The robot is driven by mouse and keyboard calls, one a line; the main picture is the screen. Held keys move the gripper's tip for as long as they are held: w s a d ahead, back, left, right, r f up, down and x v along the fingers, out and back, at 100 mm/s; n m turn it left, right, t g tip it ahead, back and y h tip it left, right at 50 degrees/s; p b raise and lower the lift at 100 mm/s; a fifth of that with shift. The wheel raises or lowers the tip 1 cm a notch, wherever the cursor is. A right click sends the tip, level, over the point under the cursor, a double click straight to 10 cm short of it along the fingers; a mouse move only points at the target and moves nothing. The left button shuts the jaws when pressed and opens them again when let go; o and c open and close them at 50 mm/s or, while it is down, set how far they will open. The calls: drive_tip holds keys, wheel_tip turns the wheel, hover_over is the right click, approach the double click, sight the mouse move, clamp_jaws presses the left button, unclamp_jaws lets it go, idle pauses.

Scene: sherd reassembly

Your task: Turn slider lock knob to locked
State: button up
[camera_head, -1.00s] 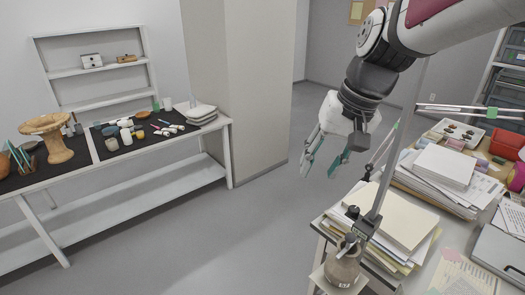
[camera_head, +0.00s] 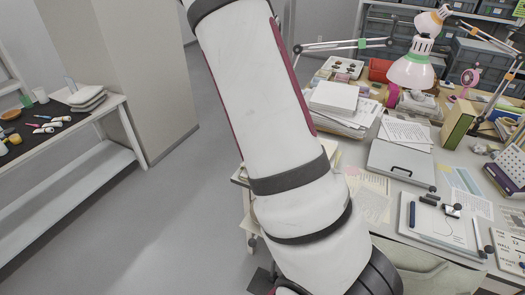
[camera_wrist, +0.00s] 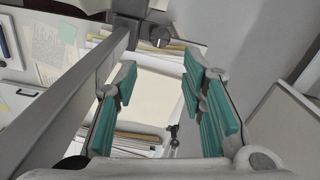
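A dark clamp block with a round black knob (camera_wrist: 160,37) shows at the top of the wrist view. It appears to be the slider lock knob, on a grey metal bar (camera_wrist: 75,88) that runs diagonally down the left side. My gripper (camera_wrist: 160,76) is open, with its teal finger pads apart and nothing between them. The knob lies beyond the fingertips and apart from them. I cannot read whether it is locked. In the head view my arm hides the knob, and my gripper is out of view.
Stacked papers (camera_wrist: 158,95) lie below the open fingers in the wrist view. In the head view a desk holds a paper stack (camera_head: 333,98), a grey case (camera_head: 401,160) and a lamp (camera_head: 411,70). Open floor (camera_head: 150,215) lies left of my arm.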

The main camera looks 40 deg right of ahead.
wheel_tip(320, 180, down, 14)
drive_tip(key=shift+r+p, duration=0.2)
drive_tip(key=shift+p, duration=0.95)
drive_tip(key=shift+c, duration=0.6)
drive_tip(key=c, duration=0.8)
